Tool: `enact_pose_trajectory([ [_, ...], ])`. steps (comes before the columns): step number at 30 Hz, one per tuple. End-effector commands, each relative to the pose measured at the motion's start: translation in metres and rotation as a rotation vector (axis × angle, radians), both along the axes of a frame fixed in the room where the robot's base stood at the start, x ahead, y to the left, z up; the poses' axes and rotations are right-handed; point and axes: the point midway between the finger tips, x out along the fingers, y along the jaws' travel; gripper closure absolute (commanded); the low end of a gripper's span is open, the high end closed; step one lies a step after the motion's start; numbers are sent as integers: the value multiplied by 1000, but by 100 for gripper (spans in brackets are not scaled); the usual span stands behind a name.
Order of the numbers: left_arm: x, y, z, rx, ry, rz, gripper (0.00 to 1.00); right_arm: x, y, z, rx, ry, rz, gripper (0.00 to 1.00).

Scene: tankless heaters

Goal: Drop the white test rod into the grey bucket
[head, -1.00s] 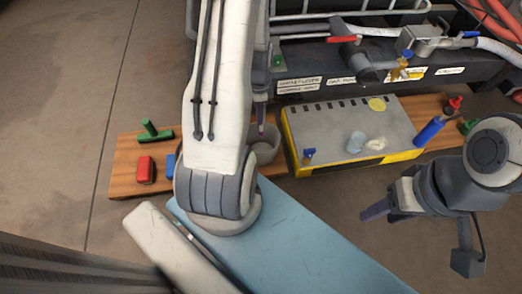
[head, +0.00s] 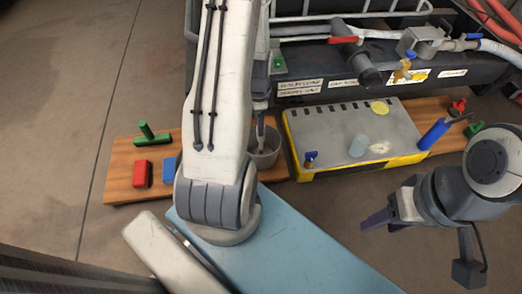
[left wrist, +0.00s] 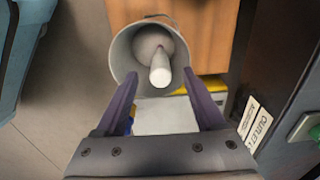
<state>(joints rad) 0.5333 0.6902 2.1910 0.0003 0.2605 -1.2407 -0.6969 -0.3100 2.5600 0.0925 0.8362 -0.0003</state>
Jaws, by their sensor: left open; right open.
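The grey bucket (head: 268,161) stands on the wooden board, partly hidden by my left arm in the head view. In the left wrist view I look into the bucket (left wrist: 122,52). The white test rod (left wrist: 160,68) shows there against its opening, one end towards the camera; I cannot tell how deep it sits. My left gripper (left wrist: 160,74) is open above the bucket, its purple fingers on either side of the rod with gaps between. In the head view its fingers are mostly hidden behind my arm. My right gripper (head: 378,217) is open and empty at the right, over the floor.
The wooden board (head: 122,182) also holds a green T-shaped piece (head: 152,137), a red block (head: 141,173), a blue block (head: 169,171), a grey-topped yellow case (head: 330,128) and a blue cylinder (head: 434,133). Piping and a red-handled valve (head: 343,40) stand behind.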

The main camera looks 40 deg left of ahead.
Motion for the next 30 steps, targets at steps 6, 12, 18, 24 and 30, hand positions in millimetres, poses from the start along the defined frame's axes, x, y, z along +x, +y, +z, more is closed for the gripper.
enact_pose_trajectory([
  [6,1,0,28,2,-3,0,29,0,0,21,0,0,0,50],
  [12,1,0,69,2,-3,0,29,0,0,48,0,0,0,50],
  [18,0,0,97,1,-1,0,29,0,0,65,0,0,0,50],
  [24,0,0,105,0,0,0,29,0,0,69,0,0,0,50],
  [30,0,0,104,0,0,0,29,0,0,68,0,0,0,50],
])
